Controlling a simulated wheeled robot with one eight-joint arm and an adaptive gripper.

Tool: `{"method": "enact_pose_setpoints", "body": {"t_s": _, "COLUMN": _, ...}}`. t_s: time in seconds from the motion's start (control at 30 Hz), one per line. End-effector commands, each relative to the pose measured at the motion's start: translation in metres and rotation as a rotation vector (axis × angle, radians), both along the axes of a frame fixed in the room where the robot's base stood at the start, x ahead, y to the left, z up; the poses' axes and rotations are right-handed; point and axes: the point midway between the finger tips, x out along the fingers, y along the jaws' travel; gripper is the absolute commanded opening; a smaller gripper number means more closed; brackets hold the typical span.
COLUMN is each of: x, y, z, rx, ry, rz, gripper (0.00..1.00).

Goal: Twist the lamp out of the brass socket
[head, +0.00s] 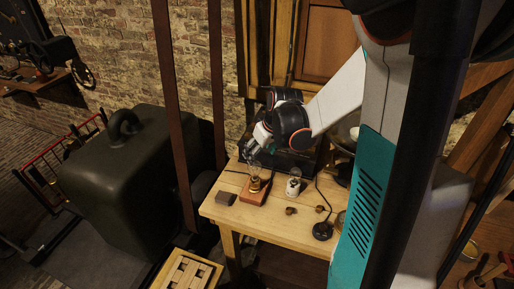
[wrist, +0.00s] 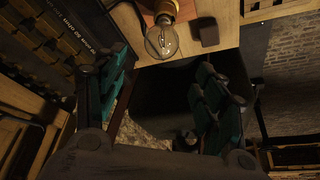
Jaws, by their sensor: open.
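The lamp, a clear glass bulb (head: 254,170), stands upright in the brass socket (head: 255,184) on a reddish-brown wooden base (head: 254,195) on the table. In the wrist view the bulb (wrist: 161,42) shows at the top centre, with the brass socket (wrist: 164,8) behind it, cut by the frame edge. My gripper (head: 256,147) is above the bulb in the head view. In the wrist view my gripper (wrist: 166,68) is open and empty, its teal-padded fingers spread to either side of the bulb's line. I see no contact with the glass.
A dark block (head: 226,198) lies left of the base. A small white jar-like thing (head: 293,187) stands close on the right. Small brass pieces (head: 291,210) and a black round piece with a cable (head: 322,231) lie in front. Dark boxes (head: 293,161) stand behind.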

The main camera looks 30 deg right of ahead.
Motion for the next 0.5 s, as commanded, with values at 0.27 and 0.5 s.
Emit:
{"method": "enact_pose_setpoints", "body": {"t_s": 0.27, "x": 0.019, "y": 0.002, "z": -0.048, "rx": -0.001, "ry": -0.002, "rz": 0.002, "gripper": 0.64}}
{"method": "enact_pose_setpoints", "body": {"t_s": 0.5, "x": 0.035, "y": 0.003, "z": -0.086, "rx": 0.0, "ry": -0.002, "rz": 0.002, "gripper": 0.64}}
